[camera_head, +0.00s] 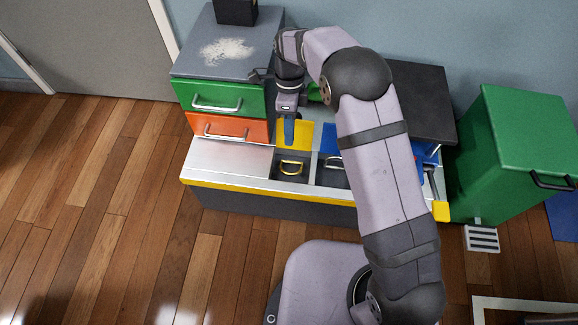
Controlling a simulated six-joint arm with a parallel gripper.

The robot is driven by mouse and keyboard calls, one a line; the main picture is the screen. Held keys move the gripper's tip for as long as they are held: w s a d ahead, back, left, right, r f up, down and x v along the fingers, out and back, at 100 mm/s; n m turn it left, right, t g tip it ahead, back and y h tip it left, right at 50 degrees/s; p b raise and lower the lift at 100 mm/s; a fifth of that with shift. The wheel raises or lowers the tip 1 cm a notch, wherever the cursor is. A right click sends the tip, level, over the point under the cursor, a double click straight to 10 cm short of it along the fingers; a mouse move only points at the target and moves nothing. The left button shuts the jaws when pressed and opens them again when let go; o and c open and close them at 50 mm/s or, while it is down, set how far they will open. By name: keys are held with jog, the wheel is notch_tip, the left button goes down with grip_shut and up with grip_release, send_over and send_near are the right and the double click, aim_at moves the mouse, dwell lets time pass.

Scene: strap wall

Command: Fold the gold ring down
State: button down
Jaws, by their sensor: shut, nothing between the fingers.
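The gold ring (291,168) is a small loop in a dark recessed bay in the top of the low metal bench. It seems raised at an angle, but its exact tilt is too small to tell. My gripper (289,143) points down in front of a yellow panel (303,132), just behind the ring in the picture. Its fingers are shut and empty, and they look apart from the ring.
A second bay with a silver handle (333,162) lies to the right, partly hidden by my arm. Green (218,98) and orange (224,126) drawers stand at the left. A green bin (519,155) stands at the right. The bench's left top (230,162) is bare.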

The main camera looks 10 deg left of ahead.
aim_at(288, 174)
jog(key=b+x, duration=0.4)
jog(key=x, duration=0.7)
jog(key=shift+s+f, duration=0.1)
jog(key=shift+f, duration=0.25)
jog(key=shift+s+f+p, duration=0.25)
jog(key=shift+s+p, duration=0.1)
jog(key=shift+p, duration=0.4)
jog(key=shift+s+f, duration=0.3)
jog(key=shift+f, duration=0.25)
jog(key=s+p+v, duration=0.1)
jog(key=p+v, duration=1.6)
jog(key=v, duration=0.4)
jog(key=shift+s+r+p, duration=0.2)
jog(key=shift+s+p, duration=0.1)
jog(key=shift+s, duration=0.05)
